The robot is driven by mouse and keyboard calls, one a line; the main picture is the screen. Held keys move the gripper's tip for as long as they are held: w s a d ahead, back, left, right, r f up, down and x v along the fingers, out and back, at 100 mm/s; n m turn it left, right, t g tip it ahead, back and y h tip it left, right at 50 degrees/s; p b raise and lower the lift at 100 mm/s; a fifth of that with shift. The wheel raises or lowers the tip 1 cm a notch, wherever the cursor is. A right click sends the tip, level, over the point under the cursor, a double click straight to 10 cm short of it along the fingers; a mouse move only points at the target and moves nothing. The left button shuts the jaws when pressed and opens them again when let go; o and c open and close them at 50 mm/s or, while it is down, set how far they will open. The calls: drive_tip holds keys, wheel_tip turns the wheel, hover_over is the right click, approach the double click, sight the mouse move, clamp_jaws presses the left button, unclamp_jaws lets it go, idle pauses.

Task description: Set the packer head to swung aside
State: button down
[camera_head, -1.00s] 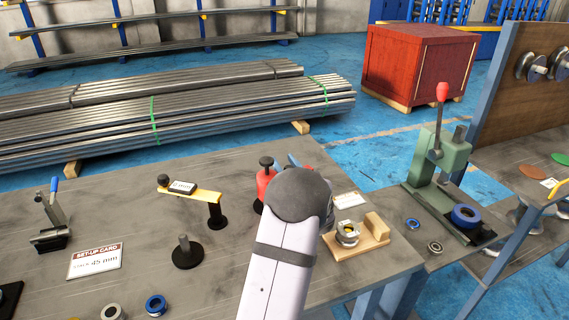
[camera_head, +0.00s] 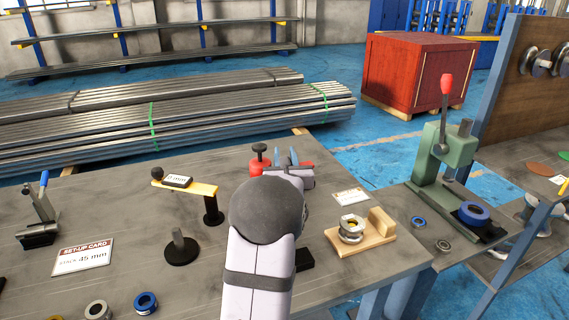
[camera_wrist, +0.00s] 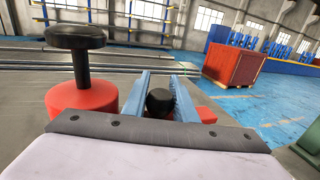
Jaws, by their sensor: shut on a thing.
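A red part with a black mushroom knob (camera_head: 259,163), which I take to be the packer head, is at the back middle of the bench. It stands large at the left in the wrist view (camera_wrist: 82,98). My gripper (camera_head: 288,157) is beside it, to its right, with its two blue fingers pointing away. In the wrist view the fingers (camera_wrist: 160,82) are shut on a round black knob (camera_wrist: 160,102). More red shows to the right of the fingers. My wrist hides the part's mount in the head view, so its pivot cannot be made out.
A yellow arm (camera_head: 190,187) labelled 2 mm stands on a black post at the left. A short spindle (camera_head: 180,248), rings and a set-up card (camera_head: 83,257) lie nearer. A wooden fixture (camera_head: 365,240) and a green press (camera_head: 440,155) are at the right.

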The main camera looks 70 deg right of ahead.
drive_tip(key=shift+r, duration=0.1)
drive_tip(key=c, duration=1.7)
unclamp_jaws()
drive_tip(key=shift+b+v, duration=0.65)
drive_tip(key=shift+v, duration=3.05)
